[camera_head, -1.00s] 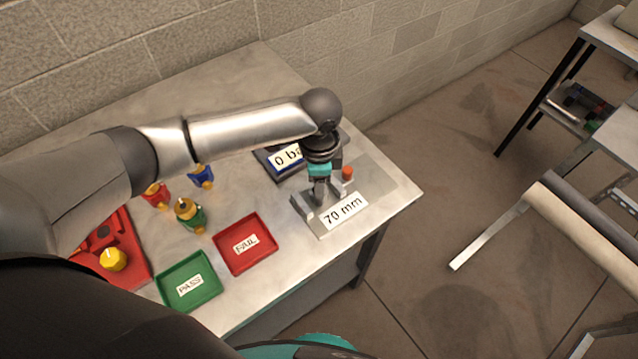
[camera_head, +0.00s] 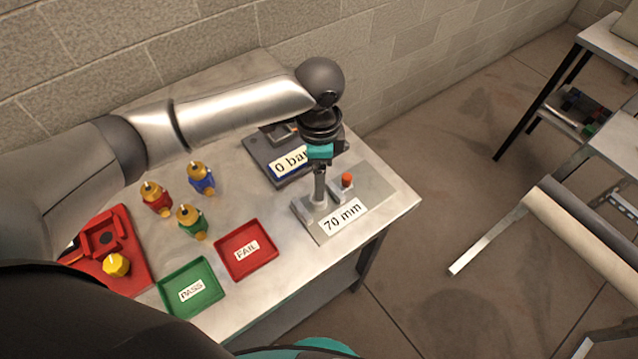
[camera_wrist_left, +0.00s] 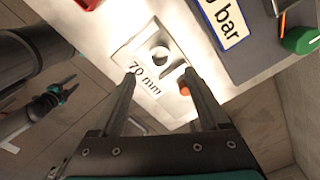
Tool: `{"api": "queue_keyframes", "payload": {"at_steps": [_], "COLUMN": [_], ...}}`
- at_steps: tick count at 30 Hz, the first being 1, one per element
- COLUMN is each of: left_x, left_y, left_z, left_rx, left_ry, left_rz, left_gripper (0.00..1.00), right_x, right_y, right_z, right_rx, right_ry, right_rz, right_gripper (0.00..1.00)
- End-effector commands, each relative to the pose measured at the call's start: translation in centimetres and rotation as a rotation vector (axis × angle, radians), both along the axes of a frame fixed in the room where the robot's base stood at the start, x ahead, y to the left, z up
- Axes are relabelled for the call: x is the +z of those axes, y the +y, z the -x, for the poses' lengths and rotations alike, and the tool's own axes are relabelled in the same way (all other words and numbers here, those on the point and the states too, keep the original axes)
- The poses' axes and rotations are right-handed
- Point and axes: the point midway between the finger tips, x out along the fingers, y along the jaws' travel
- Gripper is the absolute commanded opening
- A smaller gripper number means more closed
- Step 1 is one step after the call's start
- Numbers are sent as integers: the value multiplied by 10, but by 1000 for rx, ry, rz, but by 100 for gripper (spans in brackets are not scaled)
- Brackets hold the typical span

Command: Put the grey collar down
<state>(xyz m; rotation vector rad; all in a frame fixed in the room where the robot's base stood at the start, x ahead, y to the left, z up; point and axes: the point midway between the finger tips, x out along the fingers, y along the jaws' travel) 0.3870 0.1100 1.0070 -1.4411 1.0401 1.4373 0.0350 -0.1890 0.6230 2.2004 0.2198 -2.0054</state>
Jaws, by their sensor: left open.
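My left gripper (camera_head: 319,198) is above the grey 70 mm gauge fixture (camera_head: 330,236), pointing down. In the left wrist view its two fingers (camera_wrist_left: 163,88) are apart with nothing between their tips. A grey ring-like part with a dark round hole, which looks like the grey collar (camera_wrist_left: 160,54), sits at the fixture beyond the fingertips. In the head view the fingers partly hide it, so its exact seating is unclear. My right gripper (camera_wrist_left: 70,86) shows at the left of the wrist view, its small prongs apart and empty.
The 0 bar unit (camera_head: 272,165) stands behind the fixture, near my wrist. A red FAIL tray (camera_head: 268,254) and a green PASS tray (camera_head: 206,298) lie to the left. Several brass-topped valves (camera_head: 190,222) and a red stand (camera_head: 130,245) are farther left. The table's right edge is close.

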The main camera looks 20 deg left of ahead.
Motion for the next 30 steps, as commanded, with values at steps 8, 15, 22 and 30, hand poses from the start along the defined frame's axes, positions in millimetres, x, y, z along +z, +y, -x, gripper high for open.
{"api": "queue_keyframes", "payload": {"at_steps": [8,15,22,30], "left_x": [45,53,52,52], "left_y": [0,0,0,0], "left_z": [0,0,0,0], "left_rx": [0,1,1,1], "left_ry": [0,1,1,1], "left_rz": [1,0,0,0], "left_gripper": [78,78,78,78], "right_x": [6,7,7,7], "right_y": [0,0,0,0], "right_z": [0,0,0,0], "right_rx": [0,0,1,1], "right_ry": [0,1,1,1], "right_rz": [0,0,0,0], "right_gripper": [50,50,50,50]}}
